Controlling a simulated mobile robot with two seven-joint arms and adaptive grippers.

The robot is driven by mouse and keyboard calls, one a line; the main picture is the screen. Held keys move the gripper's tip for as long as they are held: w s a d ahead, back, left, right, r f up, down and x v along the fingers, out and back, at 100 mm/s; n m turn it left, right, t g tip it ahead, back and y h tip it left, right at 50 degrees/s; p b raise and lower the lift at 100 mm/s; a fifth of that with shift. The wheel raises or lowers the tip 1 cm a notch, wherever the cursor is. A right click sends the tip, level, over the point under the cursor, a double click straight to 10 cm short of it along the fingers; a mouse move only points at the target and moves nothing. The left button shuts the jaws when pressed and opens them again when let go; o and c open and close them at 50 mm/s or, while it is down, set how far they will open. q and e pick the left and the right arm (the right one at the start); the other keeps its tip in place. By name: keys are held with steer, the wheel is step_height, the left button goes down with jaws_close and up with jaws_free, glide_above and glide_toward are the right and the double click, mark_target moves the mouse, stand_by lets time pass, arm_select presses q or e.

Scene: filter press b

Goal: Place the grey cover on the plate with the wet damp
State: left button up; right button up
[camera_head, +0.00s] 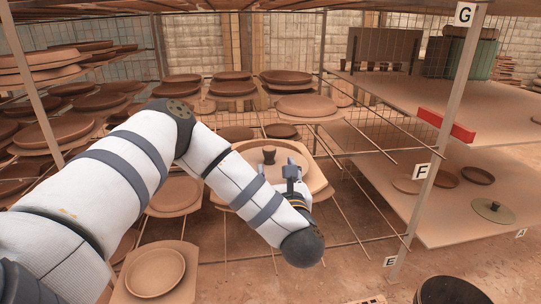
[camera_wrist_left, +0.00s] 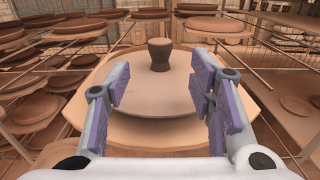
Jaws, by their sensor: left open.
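A grey-green round cover (camera_head: 493,210) with a small dark knob lies on the lower right shelf. A wide pale plate (camera_head: 296,160) sits on a board on the middle rack, with a dark cup-shaped piece (camera_head: 269,155) standing upright on it. The left wrist view shows the same pale plate (camera_wrist_left: 150,132) and the dark piece (camera_wrist_left: 160,54) beyond my fingers. My left gripper (camera_head: 291,180) is open and empty, over the near side of the plate. The two fingers (camera_wrist_left: 159,84) are spread wide, apart from the dark piece. I cannot tell which surface is damp. My right gripper is not in view.
Wire racks with several brown plates stand at the left and back. A post with labels F (camera_head: 421,171) and G stands between the rack and the right shelves. A red bar (camera_head: 446,125) crosses the upper shelf's edge. A dark bucket (camera_head: 452,290) stands at bottom right.

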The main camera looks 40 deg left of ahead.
arm_select(q)
steer(key=s+d+f+m+g+h+p, duration=0.1)
steer(key=s+d+f+m+h, duration=0.55)
steer(key=d+f+m, duration=0.55)
steer(key=s+d+f+m+g+h+p, duration=0.15)
steer(key=s+d+f+m+h, duration=0.6)
steer(key=m, duration=0.75)
steer(key=s+a+f+m+g, duration=0.1)
steer(key=s+f+m+g, duration=0.1)
steer(key=s+m, duration=0.4)
steer(key=s+a+f+m+g, duration=0.1)
steer(key=s+m+g, duration=0.4)
steer(key=s, duration=0.6)
steer(key=s+a+f+m+g, duration=0.1)
steer(key=s+f+m+g, duration=0.2)
steer(key=s+m, duration=0.4)
steer(key=shift+s+a+f+m+b, duration=0.15)
steer(key=shift+s+m+b, duration=0.2)
steer(key=shift+s, duration=0.3)
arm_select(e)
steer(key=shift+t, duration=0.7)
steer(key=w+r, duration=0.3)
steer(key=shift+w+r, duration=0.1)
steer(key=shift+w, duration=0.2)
